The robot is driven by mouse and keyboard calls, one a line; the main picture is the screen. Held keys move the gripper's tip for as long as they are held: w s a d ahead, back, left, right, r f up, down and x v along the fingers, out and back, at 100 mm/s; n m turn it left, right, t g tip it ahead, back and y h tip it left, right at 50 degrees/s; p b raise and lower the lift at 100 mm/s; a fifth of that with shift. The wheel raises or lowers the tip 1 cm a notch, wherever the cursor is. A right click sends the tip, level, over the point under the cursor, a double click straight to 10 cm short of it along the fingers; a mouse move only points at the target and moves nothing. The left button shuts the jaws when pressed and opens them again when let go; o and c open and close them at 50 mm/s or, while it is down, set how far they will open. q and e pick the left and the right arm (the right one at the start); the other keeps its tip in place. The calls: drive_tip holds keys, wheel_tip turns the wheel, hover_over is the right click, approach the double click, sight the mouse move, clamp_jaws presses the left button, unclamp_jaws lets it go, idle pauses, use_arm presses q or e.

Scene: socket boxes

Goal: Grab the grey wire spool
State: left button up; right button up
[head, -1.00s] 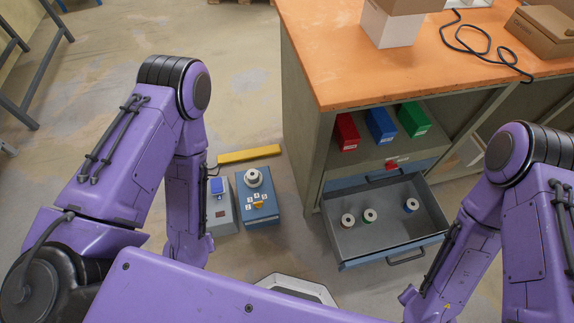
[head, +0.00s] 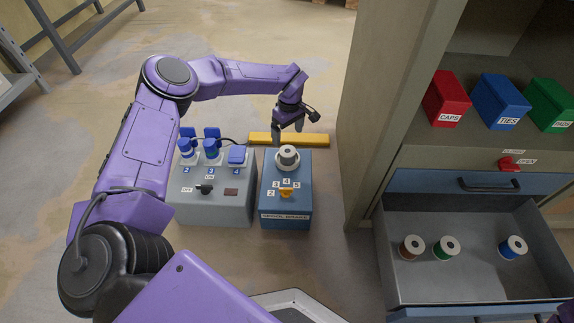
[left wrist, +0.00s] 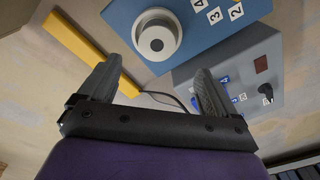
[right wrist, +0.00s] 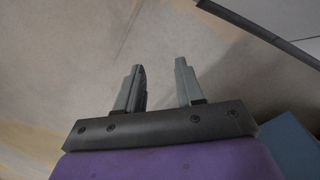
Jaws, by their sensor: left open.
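The grey wire spool (head: 287,157) stands upright on top of the blue spool brake box (head: 286,218) on the floor. The left wrist view shows its round end with a dark core (left wrist: 157,38). My left gripper (head: 288,131) is open and empty, just behind and above the spool in the head view. In the left wrist view the spool lies beyond the gap between the left fingertips (left wrist: 160,68), and the fingers look clear of it. My right gripper (right wrist: 159,68) is open and empty over bare floor in the right wrist view.
A grey box (head: 212,208) with blue plugs and a switch stands left of the brake. A yellow bar (head: 315,140) lies behind. The cabinet's open drawer (head: 465,275) at right holds brown, green and blue spools. Red, blue and green bins sit above it.

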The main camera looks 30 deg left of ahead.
sight(287, 151)
use_arm(q)
drive_tip(key=shift+w+a+f+h, duration=0.2)
drive_tip(key=shift+w+f+h, duration=0.1)
drive_tip(key=shift+f, duration=0.1)
wheel_tip(287, 151, down, 4)
drive_tip(key=b, duration=0.2)
drive_tip(key=shift+f+b, duration=0.25)
drive_tip(key=shift+b, duration=0.1)
drive_tip(key=f+b, duration=0.1)
drive_tip(key=f, duration=0.1)
drive_tip(key=f+b, duration=0.2)
drive_tip(key=f, duration=0.1)
drive_tip(key=shift+s+b, duration=0.2)
drive_tip(key=shift+b, duration=0.1)
use_arm(e)
drive_tip(key=d+f, duration=0.1)
drive_tip(key=f, duration=0.1)
drive_tip(key=w+d+f+n, duration=0.1)
drive_tip(key=d+f, duration=0.1)
drive_tip(key=f, duration=0.1)
drive_tip(key=w+d+f+n+t+h, duration=0.1)
drive_tip(key=f, duration=0.1)
drive_tip(key=shift+d+f, duration=0.15)
drive_tip(key=shift+d, duration=0.2)
drive_tip(key=shift+w+d, duration=0.15)
drive_tip(key=shift+w, duration=0.1)
use_arm(q)
drive_tip(key=shift+r, duration=0.1)
drive_tip(key=c, duration=1.2)
